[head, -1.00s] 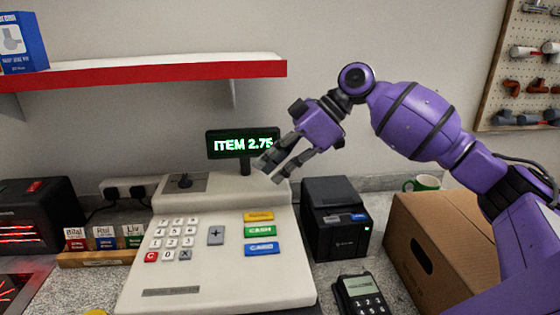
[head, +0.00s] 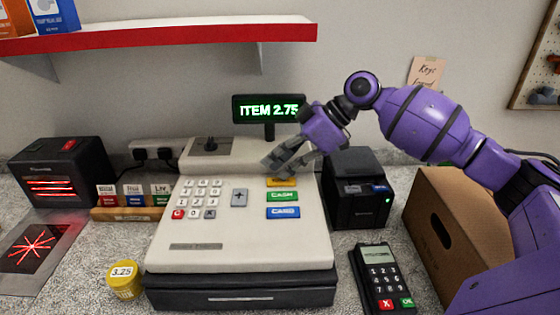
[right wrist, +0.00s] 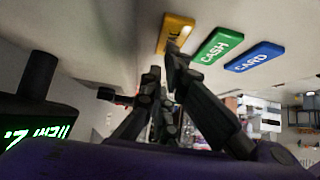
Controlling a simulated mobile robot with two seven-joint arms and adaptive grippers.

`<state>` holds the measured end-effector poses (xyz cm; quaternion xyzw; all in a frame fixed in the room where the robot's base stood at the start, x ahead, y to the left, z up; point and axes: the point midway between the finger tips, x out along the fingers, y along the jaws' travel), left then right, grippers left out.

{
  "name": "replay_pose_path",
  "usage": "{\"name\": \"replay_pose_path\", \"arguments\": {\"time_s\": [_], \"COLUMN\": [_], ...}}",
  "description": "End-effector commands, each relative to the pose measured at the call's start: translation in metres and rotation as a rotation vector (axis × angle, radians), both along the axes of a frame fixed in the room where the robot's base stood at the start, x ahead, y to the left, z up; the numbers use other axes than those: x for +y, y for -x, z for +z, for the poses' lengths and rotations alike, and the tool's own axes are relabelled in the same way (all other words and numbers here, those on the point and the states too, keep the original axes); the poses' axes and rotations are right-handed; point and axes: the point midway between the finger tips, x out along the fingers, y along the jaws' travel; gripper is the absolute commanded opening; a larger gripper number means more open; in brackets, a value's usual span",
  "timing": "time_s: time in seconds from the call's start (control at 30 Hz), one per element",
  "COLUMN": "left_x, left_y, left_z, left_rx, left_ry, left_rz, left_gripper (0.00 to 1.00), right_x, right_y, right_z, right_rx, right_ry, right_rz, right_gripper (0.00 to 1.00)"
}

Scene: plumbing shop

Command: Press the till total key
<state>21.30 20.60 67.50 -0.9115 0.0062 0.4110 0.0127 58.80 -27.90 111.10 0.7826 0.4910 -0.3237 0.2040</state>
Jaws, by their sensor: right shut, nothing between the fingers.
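The cream till (head: 240,235) stands on the counter, its green-lit display (head: 268,108) reading ITEM 2.75. The yellow total key (head: 276,182) tops the right key column, partly covered by my right gripper (head: 277,167). In the right wrist view the yellow key (right wrist: 175,33) lies just beyond the fingertips of my right gripper (right wrist: 165,66). The gripper is shut and empty. I cannot tell whether a fingertip touches the key. The green CASH key (head: 282,197) and blue CARD key (head: 283,212) lie below it. My left gripper is out of view.
A black printer (head: 357,190) and a card terminal (head: 378,278) stand right of the till, with a cardboard box (head: 440,235) beyond. A yellow pot marked 3.25 (head: 124,282) sits front left. A red-edged shelf (head: 170,38) hangs above.

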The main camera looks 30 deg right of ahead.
Motion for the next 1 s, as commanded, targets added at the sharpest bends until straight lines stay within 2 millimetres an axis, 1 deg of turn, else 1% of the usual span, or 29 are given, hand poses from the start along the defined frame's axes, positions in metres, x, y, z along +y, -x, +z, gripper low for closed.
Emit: {"name": "replay_pose_path", "arguments": {"time_s": [0.2,0.4,0.57,0.67,0.77,1.0], "left_x": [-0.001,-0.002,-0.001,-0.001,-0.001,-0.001], "left_y": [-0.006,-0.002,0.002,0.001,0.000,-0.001], "left_z": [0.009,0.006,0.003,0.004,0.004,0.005], "left_rx": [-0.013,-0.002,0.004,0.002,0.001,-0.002], "left_ry": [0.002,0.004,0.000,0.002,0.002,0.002], "left_rz": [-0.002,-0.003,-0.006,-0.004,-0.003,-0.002], "left_gripper": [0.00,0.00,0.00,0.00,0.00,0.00], "right_x": [0.000,0.000,-0.002,-0.006,-0.015,-0.037], "right_y": [0.000,0.001,0.002,0.004,0.008,0.019], "right_z": [-0.015,-0.021,-0.022,-0.017,-0.007,0.025], "right_rx": [0.000,0.006,0.010,0.010,0.008,-0.001], "right_ry": [-0.003,0.001,0.003,0.004,0.006,0.000], "right_rz": [-0.001,-0.001,-0.001,-0.002,-0.003,-0.004], "right_gripper": [0.00,0.00,0.00,0.00,0.00,0.00]}}
